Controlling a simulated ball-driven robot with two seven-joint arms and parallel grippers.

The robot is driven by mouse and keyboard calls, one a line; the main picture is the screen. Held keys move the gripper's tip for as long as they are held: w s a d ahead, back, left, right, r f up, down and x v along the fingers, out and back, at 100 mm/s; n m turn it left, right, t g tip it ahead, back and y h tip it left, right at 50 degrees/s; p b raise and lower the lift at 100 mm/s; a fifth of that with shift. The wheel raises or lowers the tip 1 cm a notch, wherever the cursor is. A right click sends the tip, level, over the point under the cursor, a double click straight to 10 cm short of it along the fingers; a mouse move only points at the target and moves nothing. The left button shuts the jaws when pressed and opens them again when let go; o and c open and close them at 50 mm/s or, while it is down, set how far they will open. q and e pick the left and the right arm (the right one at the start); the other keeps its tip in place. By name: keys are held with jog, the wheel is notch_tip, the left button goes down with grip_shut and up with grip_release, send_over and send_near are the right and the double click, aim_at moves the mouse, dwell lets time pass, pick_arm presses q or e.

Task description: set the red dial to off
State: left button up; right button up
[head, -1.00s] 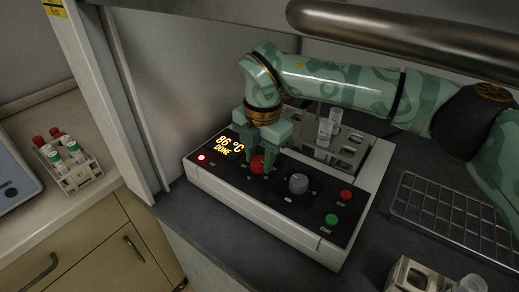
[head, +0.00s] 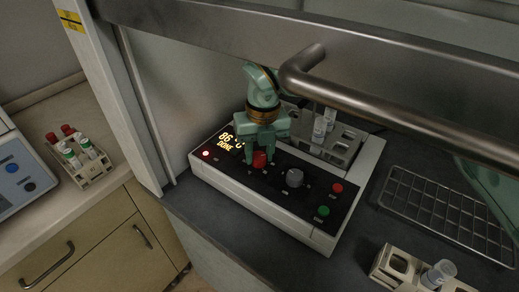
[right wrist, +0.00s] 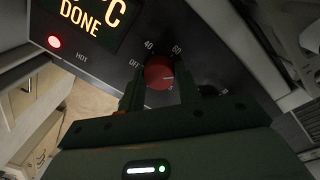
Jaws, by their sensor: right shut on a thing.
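The red dial (head: 260,159) is on the black front panel of a white instrument (head: 262,203). My right gripper (head: 260,152) points down at it and is shut on it. In the right wrist view the red dial (right wrist: 158,72) sits between the two fingers. The labels OFF, 40 and 60 stand around its left and upper side. A small pale mark shows on the dial's right part, away from OFF. The display (right wrist: 90,20) reads DONE, and in the head view 86 is legible. My left gripper is not in view.
A grey knob (head: 295,178), a red button (head: 337,188) and a green button (head: 323,211) are right of the dial. A metal bar (head: 390,105) crosses in front of my right arm. A wire rack (head: 440,212) and a vial holder (head: 385,265) stand at right.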

jog(key=n, duration=0.3)
jog(key=shift+r+n, duration=0.1)
jog(key=shift+n, duration=0.3)
jog(key=n, duration=0.4)
jog(key=shift+w+n, duration=0.1)
jog(key=shift+n, duration=0.2)
jog(key=n+b, duration=0.1)
jog(key=n, duration=0.8)
jog(key=shift+a+h, duration=0.1)
jog(key=shift+h, duration=0.3)
jog(key=n+b, duration=0.1)
jog(key=n, duration=0.2)
jog(key=shift+n, duration=0.3)
jog(key=n, duration=0.3)
jog(key=shift+n, duration=0.3)
jog(key=n, duration=0.4)
jog(key=shift+n, duration=2.1)
